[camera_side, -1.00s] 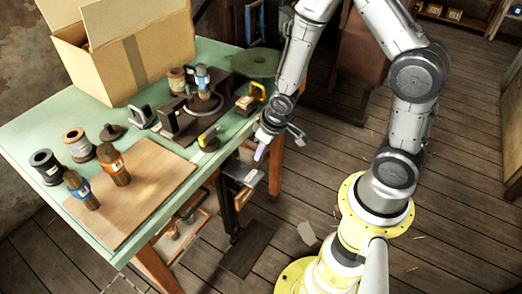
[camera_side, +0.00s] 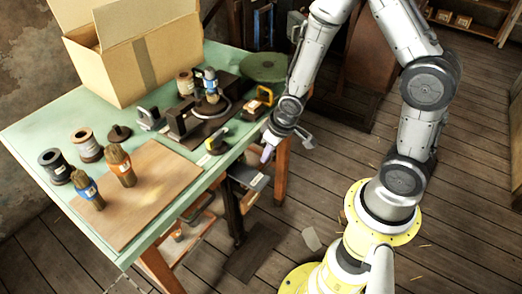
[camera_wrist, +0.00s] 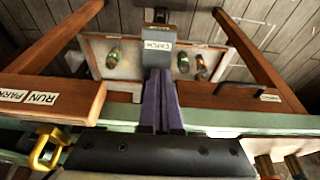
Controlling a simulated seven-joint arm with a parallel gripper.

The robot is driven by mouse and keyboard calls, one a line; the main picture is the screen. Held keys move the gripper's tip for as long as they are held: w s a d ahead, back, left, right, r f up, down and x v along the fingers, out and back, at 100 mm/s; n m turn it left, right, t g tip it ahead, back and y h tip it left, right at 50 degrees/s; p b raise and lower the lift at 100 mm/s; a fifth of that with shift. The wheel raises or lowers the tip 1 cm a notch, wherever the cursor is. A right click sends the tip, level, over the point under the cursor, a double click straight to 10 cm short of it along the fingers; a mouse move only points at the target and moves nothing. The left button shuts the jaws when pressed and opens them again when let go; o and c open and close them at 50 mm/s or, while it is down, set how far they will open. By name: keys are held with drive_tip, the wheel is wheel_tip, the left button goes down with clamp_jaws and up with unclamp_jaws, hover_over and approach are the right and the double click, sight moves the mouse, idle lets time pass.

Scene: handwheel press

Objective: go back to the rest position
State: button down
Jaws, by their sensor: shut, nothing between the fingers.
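My gripper (camera_side: 267,153) hangs just off the right edge of the green table in the side view, fingers pointing down. In the wrist view its purple fingers (camera_wrist: 162,100) are together with nothing between them. The dark press (camera_side: 205,115), with its handwheel, stands on the table left of my gripper, apart from it. A blue-banded bottle (camera_side: 211,82) stands at the press. A box labelled CATCH (camera_wrist: 158,45) lies beyond the fingertips in the wrist view. Whether the fingers touch anything cannot be told.
The wrist view shows a RUN/PARK plate (camera_wrist: 40,98). Open floor lies between table and my base.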

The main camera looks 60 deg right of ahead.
wheel_tip(320, 180, up, 19)
drive_tip(key=w+t, duration=0.1)
drive_tip(key=t, duration=0.4)
drive_tip(key=s+f+v, duration=0.1)
drive_tip(key=v, duration=1)
drive_tip(key=s+a+f+g, duration=0.1)
drive_tip(key=s+g, duration=0.1)
drive_tip(key=s, duration=0.7)
drive_tip(key=shift+a+f+g, duration=0.3)
drive_tip(key=shift+f+g, duration=0.05)
drive_tip(key=shift+g, duration=0.05)
